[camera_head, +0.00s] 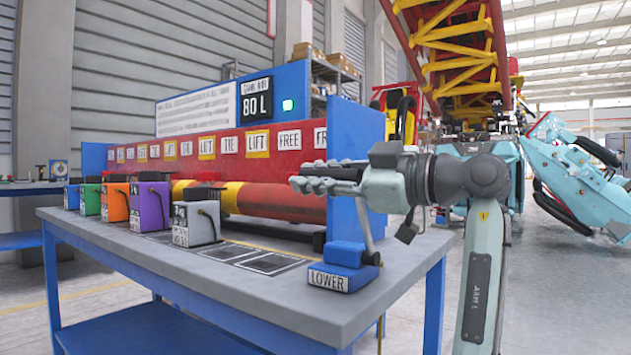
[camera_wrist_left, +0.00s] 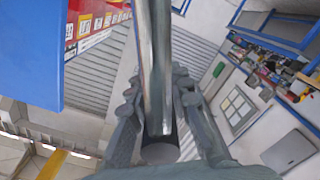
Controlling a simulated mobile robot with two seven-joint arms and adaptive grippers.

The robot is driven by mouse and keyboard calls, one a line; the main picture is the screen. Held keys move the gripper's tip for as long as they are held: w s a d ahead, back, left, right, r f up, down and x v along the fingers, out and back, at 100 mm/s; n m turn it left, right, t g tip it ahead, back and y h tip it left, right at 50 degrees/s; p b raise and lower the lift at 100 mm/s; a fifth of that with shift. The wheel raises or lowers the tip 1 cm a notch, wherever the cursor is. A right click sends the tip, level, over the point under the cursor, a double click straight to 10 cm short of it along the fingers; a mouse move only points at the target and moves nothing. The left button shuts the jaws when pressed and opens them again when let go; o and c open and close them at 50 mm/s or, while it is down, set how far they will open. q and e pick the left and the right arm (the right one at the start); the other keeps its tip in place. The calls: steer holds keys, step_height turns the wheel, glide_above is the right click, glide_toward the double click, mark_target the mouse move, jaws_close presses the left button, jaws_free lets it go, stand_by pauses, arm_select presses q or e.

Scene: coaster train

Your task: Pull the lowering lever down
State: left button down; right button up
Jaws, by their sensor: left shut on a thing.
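The lowering lever (camera_head: 367,235) is a grey metal arm on a blue base (camera_head: 345,256) with a white LOWER label. It stands at the front right corner of the grey workbench (camera_head: 300,300). The lever arm rises steeply from the base, and its upper part is hidden behind my left gripper. My left gripper (camera_head: 314,181) is level with the upper end of the lever, well above the bench top. In the left wrist view a shiny metal bar (camera_wrist_left: 154,70) runs between its two fingers (camera_wrist_left: 157,110), which are shut on it.
Several coloured canisters, among them a purple one (camera_head: 150,206) and a grey one (camera_head: 195,222), line the bench's left side. A red and yellow cylinder (camera_head: 265,199) lies behind. A blue upright panel (camera_head: 352,150) stands close behind the gripper. The bench's front middle is clear.

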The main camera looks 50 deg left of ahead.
arm_select(q)
steer(key=c, duration=1.4)
jaws_free()
steer(key=shift+o, duration=0.2)
steer(key=shift+d, duration=0.1)
steer(key=v, duration=1.2)
